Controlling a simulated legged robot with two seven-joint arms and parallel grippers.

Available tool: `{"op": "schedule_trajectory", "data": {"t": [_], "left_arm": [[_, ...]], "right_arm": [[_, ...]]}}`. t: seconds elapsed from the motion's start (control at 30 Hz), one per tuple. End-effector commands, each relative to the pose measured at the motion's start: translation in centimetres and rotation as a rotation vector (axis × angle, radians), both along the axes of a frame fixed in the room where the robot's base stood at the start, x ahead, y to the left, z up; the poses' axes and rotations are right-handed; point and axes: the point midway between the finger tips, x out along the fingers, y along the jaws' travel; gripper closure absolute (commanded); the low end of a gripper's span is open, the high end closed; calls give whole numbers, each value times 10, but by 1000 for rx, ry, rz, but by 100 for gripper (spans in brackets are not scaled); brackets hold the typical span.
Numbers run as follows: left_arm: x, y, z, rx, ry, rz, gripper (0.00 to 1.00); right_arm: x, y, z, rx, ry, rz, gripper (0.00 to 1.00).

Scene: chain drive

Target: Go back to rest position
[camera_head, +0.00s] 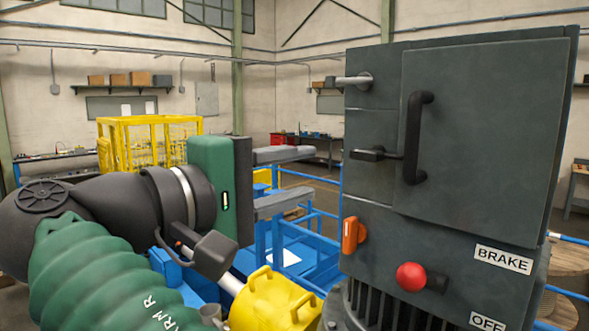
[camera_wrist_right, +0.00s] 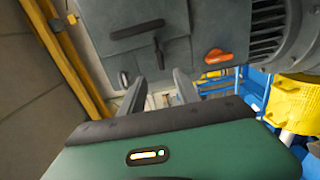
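My right gripper (camera_head: 300,178) reaches in from the left in the head view, on the arm marked ARM R. Its two grey fingers are spread apart with nothing between them, and they point toward the dark grey cabinet (camera_head: 480,140). The fingertips appear left of the cabinet; I cannot tell the exact gap. In the right wrist view the open fingers (camera_wrist_right: 158,90) show below the cabinet front (camera_wrist_right: 190,20). The cabinet's black door handle (camera_head: 415,137) is upright and no gripper touches it. My left gripper is not in view.
The cabinet carries an orange switch (camera_head: 352,235), a red button (camera_head: 410,277) and a BRAKE label (camera_head: 502,259). A yellow part (camera_head: 272,300) stands below my right gripper. Blue railings (camera_head: 315,214) and a yellow cage (camera_head: 150,140) are behind.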

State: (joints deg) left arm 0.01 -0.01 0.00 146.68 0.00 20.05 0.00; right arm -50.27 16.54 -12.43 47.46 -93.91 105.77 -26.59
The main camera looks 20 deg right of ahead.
Motion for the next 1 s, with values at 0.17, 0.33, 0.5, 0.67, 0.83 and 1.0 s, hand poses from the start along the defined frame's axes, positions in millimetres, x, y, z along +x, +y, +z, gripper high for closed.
{"op": "schedule_trajectory", "data": {"t": [0.17,0.33,0.5,0.67,0.83,1.0], "left_arm": [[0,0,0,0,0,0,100],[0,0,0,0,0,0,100],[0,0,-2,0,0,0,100],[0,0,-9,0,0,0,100],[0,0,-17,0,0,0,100],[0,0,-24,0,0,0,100]], "right_arm": [[0,0,-1,0,0,0,62],[0,1,0,0,0,0,62],[17,-1,-16,-4,43,30,62],[84,-13,-106,45,234,175,62],[122,-31,-257,264,443,323,62],[98,-43,-411,612,550,369,62]]}}
